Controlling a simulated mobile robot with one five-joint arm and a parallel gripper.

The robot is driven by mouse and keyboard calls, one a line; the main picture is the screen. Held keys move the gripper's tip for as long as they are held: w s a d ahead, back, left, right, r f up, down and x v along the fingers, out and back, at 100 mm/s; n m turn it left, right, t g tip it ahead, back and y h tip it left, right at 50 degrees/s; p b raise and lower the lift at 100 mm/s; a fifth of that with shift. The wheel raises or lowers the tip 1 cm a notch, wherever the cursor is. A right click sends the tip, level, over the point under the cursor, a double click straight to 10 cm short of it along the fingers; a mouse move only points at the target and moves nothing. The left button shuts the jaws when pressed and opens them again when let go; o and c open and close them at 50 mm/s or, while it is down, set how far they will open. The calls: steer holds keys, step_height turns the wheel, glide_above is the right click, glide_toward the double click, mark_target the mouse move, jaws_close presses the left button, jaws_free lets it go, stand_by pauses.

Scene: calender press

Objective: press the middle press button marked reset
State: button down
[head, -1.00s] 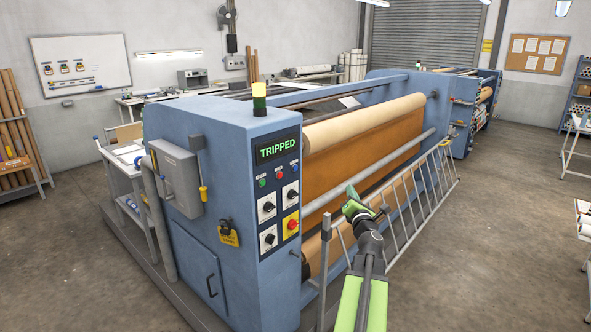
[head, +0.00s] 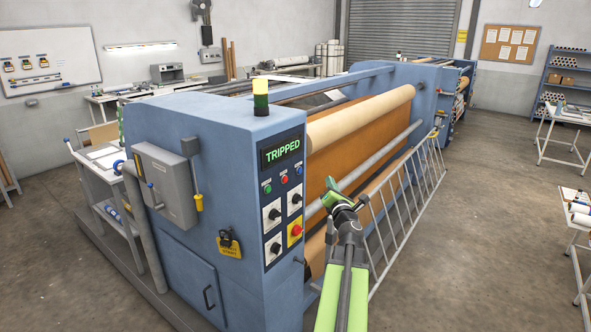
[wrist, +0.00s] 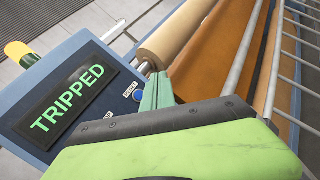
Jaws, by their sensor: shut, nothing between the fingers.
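The press's control panel (head: 283,205) faces front right on the blue end cabinet. Under its green TRIPPED display (head: 282,151) sit a green button (head: 268,189), a red button (head: 284,179) in the middle and a blue button (head: 299,170) at right. Their labels are too small to read surely in the head view. In the wrist view the blue button (wrist: 138,96) shows below the display (wrist: 68,98), with a small label above it; my gripper body hides the lower panel. My gripper (head: 331,186) is shut and empty, right of the panel and apart from it. Its green fingers (wrist: 155,92) appear right of the blue button.
Black rotary switches and a red knob on yellow (head: 295,231) sit lower on the panel. A slanted metal guard rail (head: 405,205) and rollers with tan sheet (head: 360,118) lie right of the panel. Open concrete floor (head: 480,230) extends to the right.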

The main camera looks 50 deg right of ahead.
mark_target(300, 171)
steer(key=w, duration=0.9)
stand_by(0.4)
steer(key=shift+w+a, duration=0.1)
steer(key=shift+w, duration=0.05)
stand_by(1.8)
steer(key=shift+w, duration=0.3)
steer(key=shift+w, duration=0.35)
stand_by(0.6)
steer(key=shift+s, duration=0.75)
